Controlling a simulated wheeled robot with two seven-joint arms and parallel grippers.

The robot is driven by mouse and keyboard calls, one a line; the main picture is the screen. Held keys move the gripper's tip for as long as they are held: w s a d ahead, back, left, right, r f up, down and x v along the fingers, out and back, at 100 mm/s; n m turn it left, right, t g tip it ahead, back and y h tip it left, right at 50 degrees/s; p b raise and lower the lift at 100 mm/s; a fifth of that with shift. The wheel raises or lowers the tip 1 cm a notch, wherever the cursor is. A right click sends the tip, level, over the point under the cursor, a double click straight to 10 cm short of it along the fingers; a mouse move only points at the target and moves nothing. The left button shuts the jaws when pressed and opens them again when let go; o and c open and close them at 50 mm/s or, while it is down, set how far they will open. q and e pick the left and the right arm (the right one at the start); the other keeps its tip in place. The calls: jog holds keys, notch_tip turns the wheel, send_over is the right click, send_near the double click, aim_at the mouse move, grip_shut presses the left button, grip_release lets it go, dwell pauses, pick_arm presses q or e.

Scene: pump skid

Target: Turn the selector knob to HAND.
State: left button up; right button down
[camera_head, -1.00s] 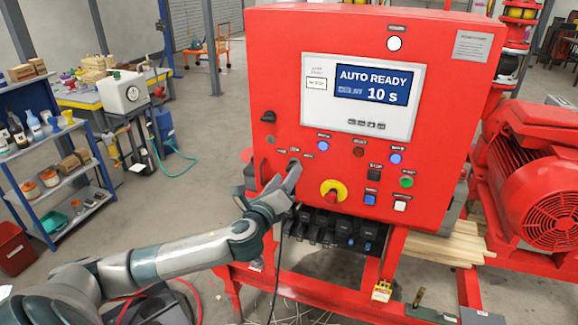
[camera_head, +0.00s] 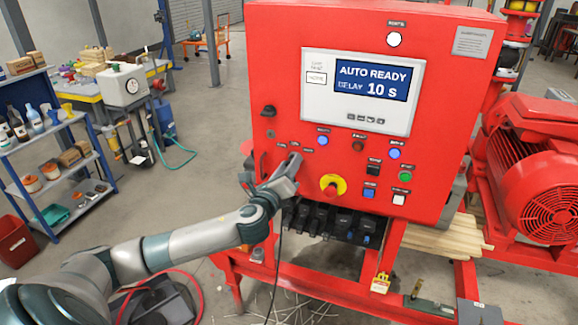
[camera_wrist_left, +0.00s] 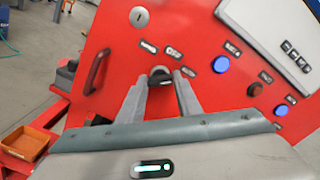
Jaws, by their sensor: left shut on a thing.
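The red control cabinet (camera_head: 440,130) stands in front of me with its screen (camera_head: 360,88) reading AUTO READY, DELAY 10 s. My left gripper (camera_head: 291,164) is at the lower left of the panel, just under a row of three small labels (camera_head: 295,148). In the left wrist view, the dark round selector knob (camera_wrist_left: 160,75) sits between the tips of my left gripper (camera_wrist_left: 161,84), which is shut on it. The three labels fan out around the knob there. My right gripper is out of view.
A red and yellow emergency-stop knob (camera_head: 333,186) is just right of my gripper. A black handle (camera_head: 268,111) is above left. A red motor (camera_head: 540,180) stands at the right.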

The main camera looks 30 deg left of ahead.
pick_arm(q)
jog(key=shift+f+n, duration=0.1)
jog(key=shift+n, duration=0.4)
jog(key=n+b, duration=0.2)
jog(key=n, duration=1.7)
dwell(0.4)
jog(key=o, duration=1)
jog(key=shift+a, duration=0.1)
jog(key=shift+o, duration=0.2)
jog(key=shift+s, duration=0.15)
